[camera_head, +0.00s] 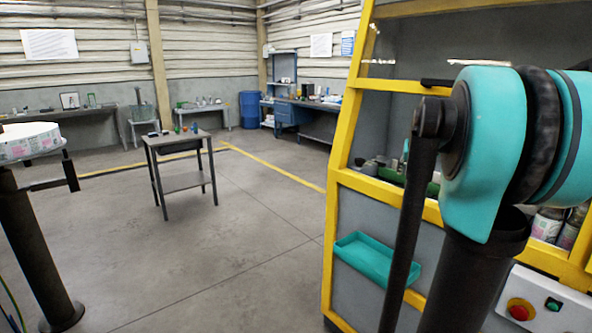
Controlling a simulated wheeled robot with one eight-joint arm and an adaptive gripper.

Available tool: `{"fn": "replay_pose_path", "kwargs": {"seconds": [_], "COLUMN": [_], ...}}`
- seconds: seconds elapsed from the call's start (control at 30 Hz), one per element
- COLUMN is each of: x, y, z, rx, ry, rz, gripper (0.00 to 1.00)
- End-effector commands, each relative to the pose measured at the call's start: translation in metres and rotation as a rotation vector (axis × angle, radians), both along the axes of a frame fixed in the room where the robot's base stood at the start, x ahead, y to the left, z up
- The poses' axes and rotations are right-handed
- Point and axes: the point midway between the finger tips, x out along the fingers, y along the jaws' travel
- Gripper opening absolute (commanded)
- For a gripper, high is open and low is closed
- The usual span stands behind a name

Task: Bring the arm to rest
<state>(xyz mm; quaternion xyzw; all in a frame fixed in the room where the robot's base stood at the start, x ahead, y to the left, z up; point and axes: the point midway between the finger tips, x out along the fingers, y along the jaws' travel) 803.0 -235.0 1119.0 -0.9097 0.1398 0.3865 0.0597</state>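My arm (485,150) fills the right side of the head view. It shows as a large teal joint with black rings and dark links running down from it. Its far end leaves the picture, and my gripper is not in view. I cannot tell how the gripper stands or whether it holds anything.
A yellow-framed machine (343,150) stands behind my arm, with a teal tray (375,258) and a red button (520,310). A dark post (35,250) with a white reel (28,140) stands at left. A small table (180,139) stands mid-floor; open floor surrounds it.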

Motion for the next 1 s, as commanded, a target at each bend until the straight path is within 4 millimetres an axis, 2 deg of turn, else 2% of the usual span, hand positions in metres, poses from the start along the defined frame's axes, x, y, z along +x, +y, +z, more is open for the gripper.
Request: {"fn": "replay_pose_path", "kwargs": {"seconds": [0.23, 0.37, 0.57, 0.67, 0.8, 0.9, 1.0], "x": [-0.021, -0.039, -0.082, -0.119, -0.186, -0.233, -0.271], "y": [0.027, 0.048, 0.087, 0.114, 0.152, 0.172, 0.184], "z": [-0.031, -0.054, -0.104, -0.141, -0.2, -0.236, -0.263], "rx": [0.012, 0.02, 0.035, 0.045, 0.056, 0.059, 0.063], "ry": [0.036, 0.066, 0.128, 0.176, 0.256, 0.308, 0.349], "rz": [0.031, 0.057, 0.106, 0.145, 0.205, 0.243, 0.272], "gripper": [0.49, 0.49, 0.49, 0.49, 0.49, 0.49, 0.49]}}
